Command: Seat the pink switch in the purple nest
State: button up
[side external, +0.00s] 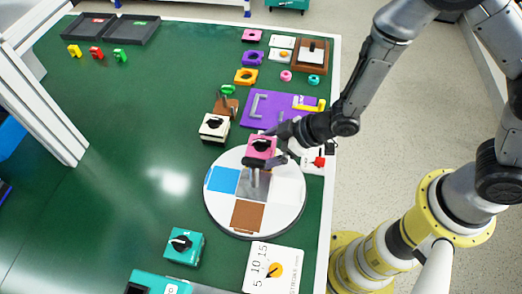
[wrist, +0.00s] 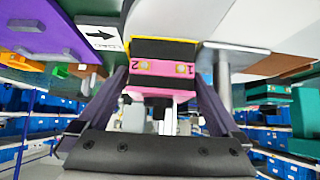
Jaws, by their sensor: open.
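The pink switch (side external: 262,147), a pink block with a black knob on top, is at the far edge of the round turntable. My gripper (side external: 268,161) is low over the turntable, right at the switch. In the wrist view the switch's pink side (wrist: 160,68) with the marks 2 and 1 lies between my two fingers (wrist: 165,90). The fingers are open, with a narrow gap showing beside the block. What is under the switch is hidden.
The turntable (side external: 221,216) has blue, grey, white and brown patches. A purple board (side external: 258,112) with handles lies beyond it. A white switch (side external: 214,127) and a teal switch (side external: 184,246) stand nearby.

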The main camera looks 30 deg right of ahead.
jog(key=shift+w+a+f, duration=0.15)
jog(key=shift+a+f, duration=0.05)
jog(key=shift+f, duration=0.05)
jog(key=c, duration=1.4)
jog(key=shift+r, duration=0.1)
